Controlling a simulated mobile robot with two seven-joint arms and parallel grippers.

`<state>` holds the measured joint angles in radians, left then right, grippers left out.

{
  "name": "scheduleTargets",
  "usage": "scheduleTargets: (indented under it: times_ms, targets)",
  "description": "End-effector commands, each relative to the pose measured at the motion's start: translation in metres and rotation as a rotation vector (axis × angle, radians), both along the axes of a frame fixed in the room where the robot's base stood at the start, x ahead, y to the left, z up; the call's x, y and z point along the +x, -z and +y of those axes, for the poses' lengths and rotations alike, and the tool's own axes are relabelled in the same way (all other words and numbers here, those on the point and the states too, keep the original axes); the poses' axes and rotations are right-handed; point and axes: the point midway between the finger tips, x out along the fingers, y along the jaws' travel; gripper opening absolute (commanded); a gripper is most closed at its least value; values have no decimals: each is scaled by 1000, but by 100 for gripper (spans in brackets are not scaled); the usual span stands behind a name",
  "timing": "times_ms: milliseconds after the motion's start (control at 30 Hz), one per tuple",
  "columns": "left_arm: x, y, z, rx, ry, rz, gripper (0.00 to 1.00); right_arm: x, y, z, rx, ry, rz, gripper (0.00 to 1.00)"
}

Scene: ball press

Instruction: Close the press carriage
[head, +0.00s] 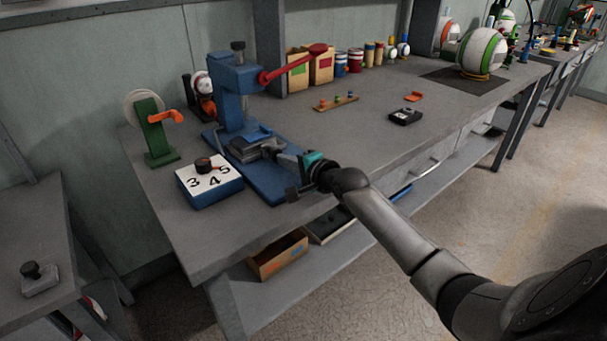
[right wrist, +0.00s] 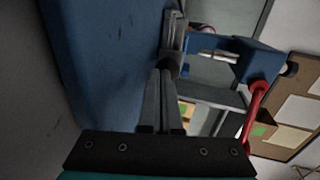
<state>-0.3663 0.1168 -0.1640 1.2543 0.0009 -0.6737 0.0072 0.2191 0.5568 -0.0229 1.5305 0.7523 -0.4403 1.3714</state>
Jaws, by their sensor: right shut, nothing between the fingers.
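The blue press (head: 236,95) stands on its blue base plate (head: 278,186) at the left end of the workbench, its red lever (head: 290,66) raised to the right. The grey press carriage (head: 252,149) sits low at the front of the press; it also shows in the right wrist view (right wrist: 174,32). My right gripper (head: 277,157) is shut and empty, its fingers pointing at the front of the carriage. In the right wrist view its fingertips (right wrist: 164,74) are at or very near a dark knob (right wrist: 169,65) on the carriage; contact is unclear. My left gripper is out of view.
A blue-and-white dial box (head: 210,180) stands left of the base plate, and a green stand (head: 153,135) behind it. A small black device (head: 405,117) lies to the right on the workbench (head: 350,135). The bench middle has free room.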

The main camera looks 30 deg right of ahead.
Motion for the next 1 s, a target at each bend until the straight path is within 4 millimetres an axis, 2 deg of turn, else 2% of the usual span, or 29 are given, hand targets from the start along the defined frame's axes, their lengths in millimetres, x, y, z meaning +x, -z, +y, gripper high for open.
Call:
scheduleTargets:
  times_ms: [100, 200, 400, 1000]
  targets:
    - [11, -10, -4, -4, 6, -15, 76, 19, 0, 1, 3, 1, -2, 0]
    - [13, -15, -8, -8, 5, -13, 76, 32, 1, 3, 2, 1, -1, 0]
    - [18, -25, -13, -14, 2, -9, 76, 49, 0, 5, 1, -2, 0, 0]
    - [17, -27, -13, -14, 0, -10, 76, 52, -4, 7, 2, -2, -8, 0]
